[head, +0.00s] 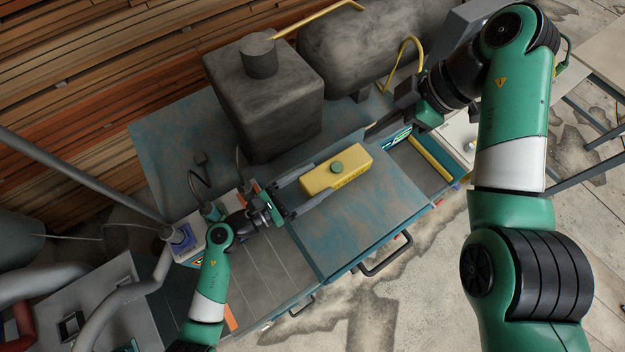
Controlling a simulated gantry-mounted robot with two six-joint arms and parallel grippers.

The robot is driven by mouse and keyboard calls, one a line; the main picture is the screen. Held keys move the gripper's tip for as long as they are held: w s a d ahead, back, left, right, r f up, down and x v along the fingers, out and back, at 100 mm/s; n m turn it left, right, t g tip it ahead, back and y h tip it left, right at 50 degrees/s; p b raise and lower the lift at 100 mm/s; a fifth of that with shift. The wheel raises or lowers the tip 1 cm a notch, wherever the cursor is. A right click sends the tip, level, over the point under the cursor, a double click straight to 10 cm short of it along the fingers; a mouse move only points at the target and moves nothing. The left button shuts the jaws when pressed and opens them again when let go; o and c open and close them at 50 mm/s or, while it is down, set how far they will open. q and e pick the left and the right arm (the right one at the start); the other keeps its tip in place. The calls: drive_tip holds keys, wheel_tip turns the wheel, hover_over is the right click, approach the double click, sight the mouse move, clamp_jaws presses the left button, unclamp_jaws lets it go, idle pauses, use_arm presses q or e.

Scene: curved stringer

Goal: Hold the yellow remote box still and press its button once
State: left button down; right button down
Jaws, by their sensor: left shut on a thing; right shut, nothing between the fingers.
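The yellow remote box (318,182) lies on the blue-grey worn tabletop, with a round green button (337,168) on its upper face. My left gripper (312,187) reaches in from the left, its long fingers along the two sides of the box and shut on it. The far end of the upper finger is hard to make out. My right gripper (371,133) is shut and empty. It is above and to the right of the box, apart from the button. Nothing covers the button.
A dark grey block-shaped tank (265,105) and a rounded tank (350,48) stand behind the box. A yellow bar (432,158) lies at the right. The worn tabletop (370,215) in front of the box is clear. A dark handle (385,262) projects from the front edge.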

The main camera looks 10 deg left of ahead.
wheel_tip(320, 180, up, 3)
drive_tip(key=w+t, duration=0.2)
drive_tip(key=n+t+y, duration=0.2)
drive_tip(key=t, duration=0.1)
hover_over(342, 169)
wheel_tip(342, 169, down, 5)
drive_tip(key=shift+f, duration=0.1)
drive_tip(key=shift+f, duration=0.15)
drive_tip(key=shift+f, duration=4.3)
